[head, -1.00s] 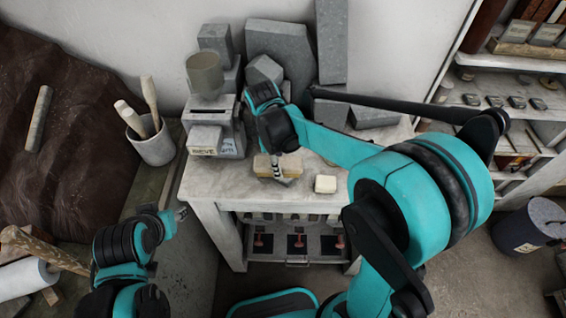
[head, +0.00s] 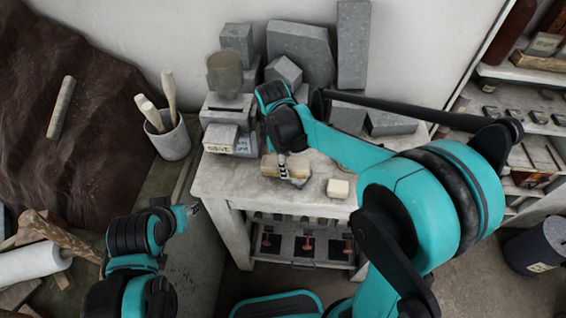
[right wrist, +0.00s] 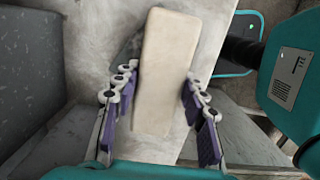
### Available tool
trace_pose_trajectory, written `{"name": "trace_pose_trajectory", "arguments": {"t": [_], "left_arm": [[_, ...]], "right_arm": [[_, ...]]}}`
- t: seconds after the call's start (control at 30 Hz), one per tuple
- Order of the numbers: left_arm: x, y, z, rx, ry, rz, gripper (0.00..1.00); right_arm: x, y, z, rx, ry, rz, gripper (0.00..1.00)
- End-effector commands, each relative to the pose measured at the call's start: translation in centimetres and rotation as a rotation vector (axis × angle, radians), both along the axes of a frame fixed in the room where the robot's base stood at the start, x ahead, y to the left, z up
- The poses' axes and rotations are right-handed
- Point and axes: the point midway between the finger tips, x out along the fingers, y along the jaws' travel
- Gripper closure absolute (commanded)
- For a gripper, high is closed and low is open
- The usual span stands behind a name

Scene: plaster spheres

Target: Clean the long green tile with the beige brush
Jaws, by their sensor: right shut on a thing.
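My right gripper (head: 283,163) is shut on a beige oblong block, the beige brush (head: 270,167), low over the worktable. In the right wrist view the brush (right wrist: 167,65) lies lengthwise between the purple-padded fingers of the same gripper (right wrist: 160,90). A dark grey-green flat piece (right wrist: 127,50), which looks like the long tile, shows beside the brush's left edge and is mostly hidden under it. I cannot tell whether they touch. My left gripper (head: 193,208) is off the table's left side; its fingers are too small to read.
A small cream block (head: 338,188) sits on the worktable (head: 232,178), right of the brush. A pot with wooden tools (head: 170,140) is at the left. The front left of the tabletop is clear.

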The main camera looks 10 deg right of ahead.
Motion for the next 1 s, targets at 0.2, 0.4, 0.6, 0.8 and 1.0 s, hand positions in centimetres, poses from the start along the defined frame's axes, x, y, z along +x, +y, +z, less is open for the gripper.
{"name": "trace_pose_trajectory", "arguments": {"t": [0.2,0.4,0.6,0.8,1.0], "left_arm": [[0.0,0.0,0.8,0.000,0.000,0.000,0.60],[0.0,0.0,0.7,0.000,0.000,0.000,0.60],[0.0,0.0,0.6,0.000,0.000,0.000,0.60],[0.0,0.0,0.4,0.000,0.000,0.000,0.60],[0.0,0.0,0.4,0.000,0.000,0.000,0.60]], "right_arm": [[-0.4,-1.3,0.9,0.000,0.000,0.000,0.81],[-0.4,-1.3,0.8,0.000,0.000,0.000,0.81],[0.2,-1.8,0.7,0.000,0.000,-0.002,0.81],[1.4,-3.1,0.6,0.000,0.000,-0.002,0.81],[1.5,-3.3,0.6,0.000,0.000,0.000,0.81]]}}
